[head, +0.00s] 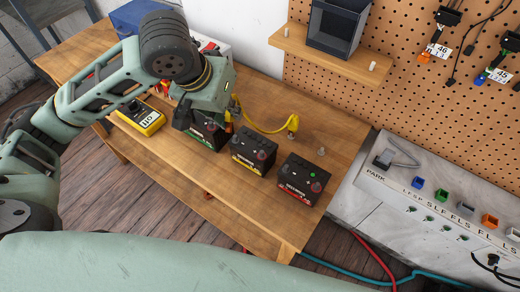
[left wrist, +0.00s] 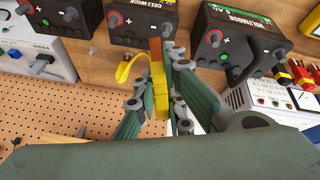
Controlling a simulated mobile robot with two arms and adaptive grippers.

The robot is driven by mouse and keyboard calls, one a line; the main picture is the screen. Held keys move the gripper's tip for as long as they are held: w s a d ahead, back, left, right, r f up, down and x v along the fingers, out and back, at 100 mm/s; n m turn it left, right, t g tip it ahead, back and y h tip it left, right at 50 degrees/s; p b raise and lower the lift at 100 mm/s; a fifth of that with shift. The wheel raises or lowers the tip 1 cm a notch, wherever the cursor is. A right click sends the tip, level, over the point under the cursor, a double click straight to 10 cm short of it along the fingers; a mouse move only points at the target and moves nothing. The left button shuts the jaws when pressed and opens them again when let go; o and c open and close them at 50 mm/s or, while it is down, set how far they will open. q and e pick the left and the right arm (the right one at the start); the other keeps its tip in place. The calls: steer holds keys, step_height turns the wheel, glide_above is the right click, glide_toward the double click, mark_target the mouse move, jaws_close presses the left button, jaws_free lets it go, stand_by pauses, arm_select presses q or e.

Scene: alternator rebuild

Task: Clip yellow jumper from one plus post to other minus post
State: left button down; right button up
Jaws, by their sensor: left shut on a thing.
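My left gripper (head: 222,118) is shut on one clip of the yellow jumper (head: 262,129), above the back edge of the batteries. In the left wrist view the gripped yellow clip (left wrist: 159,88) has its orange tip pointing toward the middle battery's grey post; contact is unclear. The jumper's cable arcs right to its other clip (head: 293,122), upright near the board; what holds it is unclear. The green-label battery (head: 207,133) is partly hidden by my gripper. The yellow-label battery (head: 253,150) and the red-label battery (head: 302,180) show red and grey posts. My right gripper is not in view.
A yellow tester (head: 141,116) lies left on the wooden bench (head: 240,205). A small peg (head: 321,151) stands behind the red-label battery. A shelf (head: 330,55) with a dark box and a pegboard (head: 410,95) are behind. A grey cabinet (head: 430,215) stands right.

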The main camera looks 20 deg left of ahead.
arm_select(q)
steer(key=shift+r+p, duration=0.3)
steer(key=shift+p, duration=0.65)
steer(key=shift+d+f+m+h+b, duration=0.2)
steer(key=shift+f+m+h+b, duration=0.2)
steer(key=shift+m+b, duration=0.15)
steer(key=shift+s+d+r+m+h, duration=0.1)
steer(key=shift+s+d+m+h, duration=0.1)
steer(key=shift+m+h, duration=0.3)
steer(key=m+h, duration=0.1)
steer(key=m, duration=0.1)
steer(key=r+m+g+h+b, duration=0.1)
steer(key=m+g+h+b, duration=0.75)
steer(key=m, duration=0.85)
glide_above(261, 151)
step_height(261, 151, down, 4)
steer(key=b, duration=0.3)
steer(key=shift+d+r+y, duration=0.1)
steer(key=shift+r+y, duration=0.05)
steer(key=shift+y, duration=0.1)
steer(key=shift+s+f+b, duration=0.1)
steer(key=shift+f+b, duration=0.2)
steer(key=shift+f, duration=0.15)
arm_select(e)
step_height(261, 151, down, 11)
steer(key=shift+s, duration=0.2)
